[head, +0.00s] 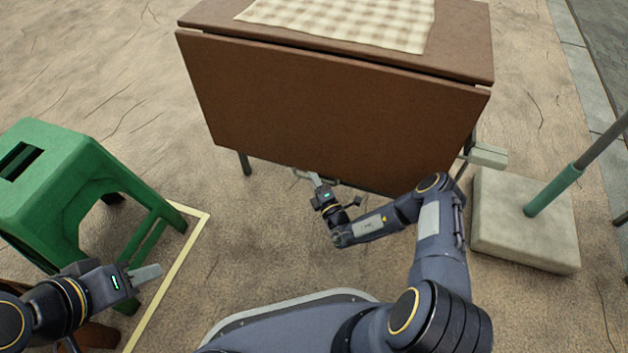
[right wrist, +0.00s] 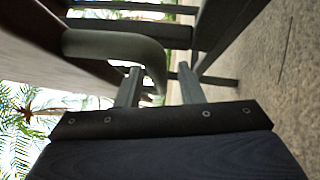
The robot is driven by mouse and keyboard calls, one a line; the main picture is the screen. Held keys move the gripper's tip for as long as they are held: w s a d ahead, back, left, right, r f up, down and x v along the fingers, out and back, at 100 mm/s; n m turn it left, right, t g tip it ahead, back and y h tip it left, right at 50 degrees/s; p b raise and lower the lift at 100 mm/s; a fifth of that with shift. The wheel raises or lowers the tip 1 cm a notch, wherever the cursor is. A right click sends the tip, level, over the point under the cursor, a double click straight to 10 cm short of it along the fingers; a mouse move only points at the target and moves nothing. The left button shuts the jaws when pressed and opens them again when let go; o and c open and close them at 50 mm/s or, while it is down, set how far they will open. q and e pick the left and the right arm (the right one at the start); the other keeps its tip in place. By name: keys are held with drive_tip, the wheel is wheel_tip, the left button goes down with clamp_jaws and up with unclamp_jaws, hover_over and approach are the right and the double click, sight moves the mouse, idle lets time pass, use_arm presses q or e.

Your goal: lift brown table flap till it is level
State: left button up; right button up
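The brown table flap (head: 330,110) hangs down along the near side of the brown table (head: 465,45), below the level of the top.
A checked cloth (head: 345,20) lies on the tabletop. A green stool (head: 60,190) stands at the left, near my left arm. A concrete base (head: 525,220) with a green and grey pole stands at the right. Yellow tape (head: 185,260) marks the sandy ground.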

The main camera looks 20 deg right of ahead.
clamp_jaws()
idle(0.4)
